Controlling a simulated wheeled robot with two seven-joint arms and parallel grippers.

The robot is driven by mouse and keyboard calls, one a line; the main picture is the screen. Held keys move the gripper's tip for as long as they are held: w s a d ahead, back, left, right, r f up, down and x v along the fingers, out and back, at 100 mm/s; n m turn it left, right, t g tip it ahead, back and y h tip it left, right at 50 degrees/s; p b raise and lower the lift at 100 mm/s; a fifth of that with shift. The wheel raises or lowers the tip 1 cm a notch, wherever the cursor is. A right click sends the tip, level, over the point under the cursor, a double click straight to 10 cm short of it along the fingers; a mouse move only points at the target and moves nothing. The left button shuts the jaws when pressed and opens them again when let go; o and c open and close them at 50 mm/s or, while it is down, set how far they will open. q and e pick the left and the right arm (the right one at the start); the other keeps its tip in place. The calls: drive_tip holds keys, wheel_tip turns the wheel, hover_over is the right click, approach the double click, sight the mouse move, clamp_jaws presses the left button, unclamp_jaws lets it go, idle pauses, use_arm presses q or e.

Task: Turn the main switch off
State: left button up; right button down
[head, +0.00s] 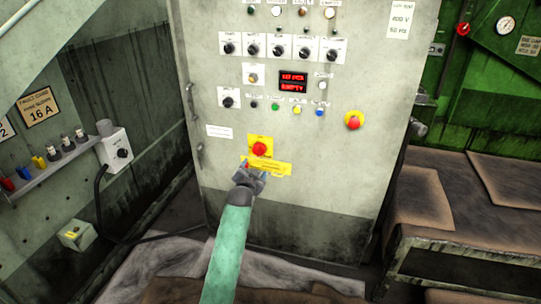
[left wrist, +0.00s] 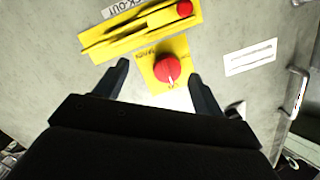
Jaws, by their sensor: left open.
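The main switch is a red rotary knob (head: 260,149) on a yellow square plate, low on the front of the grey control cabinet. In the left wrist view the red knob (left wrist: 167,69) sits between and beyond my fingertips, with a pale pointer mark on it. My left gripper (head: 249,172) is open, just below the switch in the head view; its two dark fingers also show in the left wrist view (left wrist: 158,82). I see no contact with the knob. A yellow lock-out bar (head: 270,168) is just below the switch, partly hidden by my gripper. My right gripper is not in view.
A grey socket box (head: 117,148) with a cable is at left. A brown-topped bench (head: 470,215) stands at right.

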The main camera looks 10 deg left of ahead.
sight(259, 152)
use_arm(q)
drive_tip(key=shift+w+a+r+m+t, duration=0.1)
drive_tip(key=shift+w+r+m+t, duration=0.25)
drive_tip(key=shift+w, duration=1)
drive_tip(key=shift+w+a+r+m+t, duration=0.15)
drive_tip(key=shift+w+r+m, duration=0.3)
drive_tip(key=shift+w, duration=0.85)
drive_tip(key=shift+w+r+m+t, duration=0.3)
drive_tip(key=shift+w+r, duration=0.15)
drive_tip(key=shift+w, duration=0.9)
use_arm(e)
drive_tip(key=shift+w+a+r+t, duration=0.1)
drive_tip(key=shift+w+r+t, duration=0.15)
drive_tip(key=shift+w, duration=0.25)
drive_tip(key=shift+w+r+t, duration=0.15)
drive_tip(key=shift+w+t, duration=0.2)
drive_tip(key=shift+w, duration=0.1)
use_arm(q)
drive_tip(key=c, duration=1)
